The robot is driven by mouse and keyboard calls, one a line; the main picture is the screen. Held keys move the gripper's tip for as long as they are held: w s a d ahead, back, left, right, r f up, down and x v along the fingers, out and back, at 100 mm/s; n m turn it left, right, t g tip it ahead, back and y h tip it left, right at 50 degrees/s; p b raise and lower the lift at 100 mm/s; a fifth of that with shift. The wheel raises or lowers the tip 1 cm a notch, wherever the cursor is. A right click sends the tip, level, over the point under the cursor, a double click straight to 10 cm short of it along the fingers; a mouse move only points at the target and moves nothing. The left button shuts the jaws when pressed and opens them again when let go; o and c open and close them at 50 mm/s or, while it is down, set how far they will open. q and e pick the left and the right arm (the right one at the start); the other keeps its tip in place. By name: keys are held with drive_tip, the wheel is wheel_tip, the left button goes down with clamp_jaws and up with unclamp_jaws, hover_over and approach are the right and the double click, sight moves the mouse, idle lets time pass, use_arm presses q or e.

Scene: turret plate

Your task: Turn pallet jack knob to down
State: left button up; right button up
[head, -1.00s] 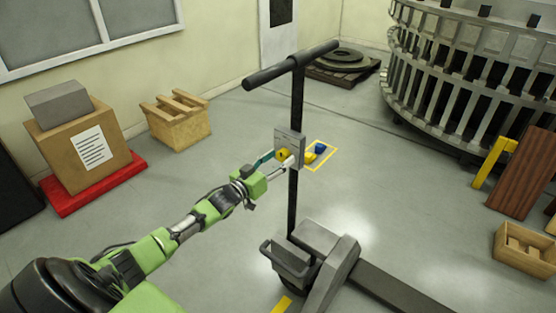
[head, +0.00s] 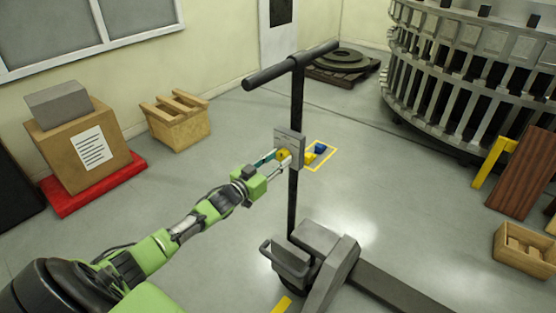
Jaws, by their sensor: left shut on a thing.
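The pallet jack (head: 297,95) stands upright in the middle of the head view, with a black T-handle on top and a grey base at the floor. A grey control plate (head: 292,137) is fixed partway up its post. A small yellow knob (head: 283,155) sits on the plate's near face. My left gripper (head: 281,159) reaches in from the left and is shut on the knob, with one finger on either side. The fingers partly hide the knob, and its exact pointing direction is too small to tell. My right gripper is not in view.
Yellow and blue blocks (head: 319,149) lie in a yellow floor square behind the post. A cardboard box (head: 77,140) on a red pallet and a wooden crate (head: 176,120) stand at left. A large slatted turret ring (head: 470,70) fills the upper right. Floor between is clear.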

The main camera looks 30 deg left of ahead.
use_arm(q)
drive_tip(key=m, duration=0.4)
drive_tip(key=shift+m+b, duration=0.35)
drive_tip(key=shift+m, duration=1.65)
drive_tip(key=o, duration=1.1)
drive_tip(key=s, duration=1.2)
drive_tip(key=shift+a, duration=0.45)
